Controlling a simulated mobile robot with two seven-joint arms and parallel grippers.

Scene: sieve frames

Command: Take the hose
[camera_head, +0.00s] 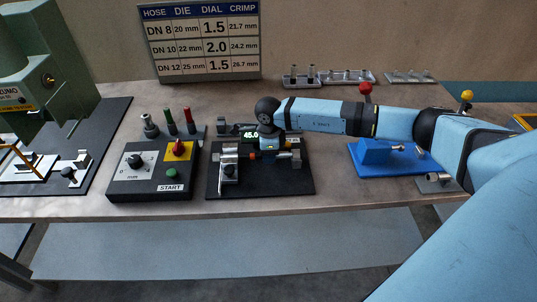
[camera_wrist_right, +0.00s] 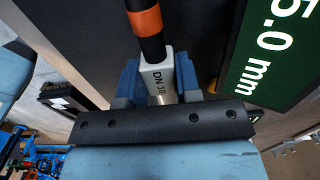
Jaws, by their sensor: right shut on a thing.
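The hose (camera_wrist_right: 150,45) is black with an orange band in the right wrist view. It ends in a silver fitting (camera_wrist_right: 158,76) marked "DN 10", the last part of the mark being hard to read. My right gripper (camera_wrist_right: 160,88) is shut on this fitting, with its blue fingers on either side. In the head view my right gripper (camera_head: 269,148) points down over the black measuring plate (camera_head: 293,184). The hose (camera_head: 264,155) lies across its metal supports there, partly hidden by the gripper. My left gripper is not in view.
A display (camera_head: 250,135) reading 45.0 stands close behind my right gripper. A control box (camera_head: 150,190) with a START button is to the left, and a green press (camera_head: 70,70) beyond it. A blue fixture (camera_head: 375,157) is under my right arm. Small racks (camera_head: 335,83) stand at the back.

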